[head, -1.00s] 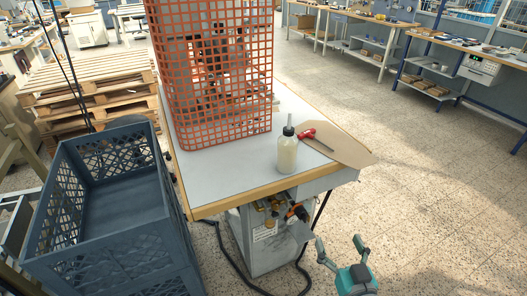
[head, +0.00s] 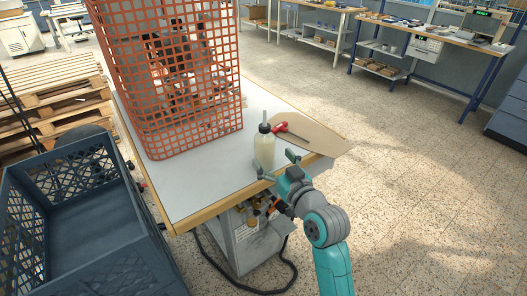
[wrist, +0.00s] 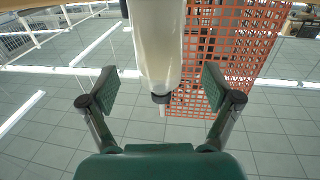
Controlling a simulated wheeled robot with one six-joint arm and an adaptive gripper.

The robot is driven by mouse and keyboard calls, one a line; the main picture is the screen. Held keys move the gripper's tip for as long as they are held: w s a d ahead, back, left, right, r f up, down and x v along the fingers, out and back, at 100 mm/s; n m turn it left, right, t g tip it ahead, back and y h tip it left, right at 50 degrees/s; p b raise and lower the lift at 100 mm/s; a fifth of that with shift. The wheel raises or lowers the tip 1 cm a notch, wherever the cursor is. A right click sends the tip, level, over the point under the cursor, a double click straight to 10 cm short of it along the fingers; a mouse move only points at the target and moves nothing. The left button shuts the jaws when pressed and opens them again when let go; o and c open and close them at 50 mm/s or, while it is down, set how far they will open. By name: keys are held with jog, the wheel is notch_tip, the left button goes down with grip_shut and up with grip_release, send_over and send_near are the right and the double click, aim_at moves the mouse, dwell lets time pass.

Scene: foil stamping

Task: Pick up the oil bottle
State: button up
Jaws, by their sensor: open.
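The oil bottle (head: 264,150) stands upright near the front edge of the table, pale with a dark cap and thin nozzle. My gripper (head: 277,165) is open at the table's front edge, close to the bottle, with its fingers pointing toward it. In the wrist view the bottle (wrist: 155,45) appears upside down, roughly centred between the two spread fingers (wrist: 158,88). Clear gaps show on both sides of it there. I cannot tell whether the bottle is fully between the fingertips in depth.
A red-handled tool (head: 283,128) lies on a brown board (head: 322,141) right behind the bottle. An orange mesh guard (head: 195,125) stands on the table (head: 195,190) to the left. A blue crate (head: 105,255) is at the lower left. The floor at right is clear.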

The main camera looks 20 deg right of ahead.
aim_at(269, 153)
jog(key=shift+w+a, duration=0.2)
jog(key=shift+w, duration=1.15)
jog(key=shift+w+a, duration=0.2)
jog(key=shift+w, duration=1.1)
jog(key=c, duration=1.5)
jog(key=shift+c, duration=0.4)
jog(key=shift+r, duration=0.15)
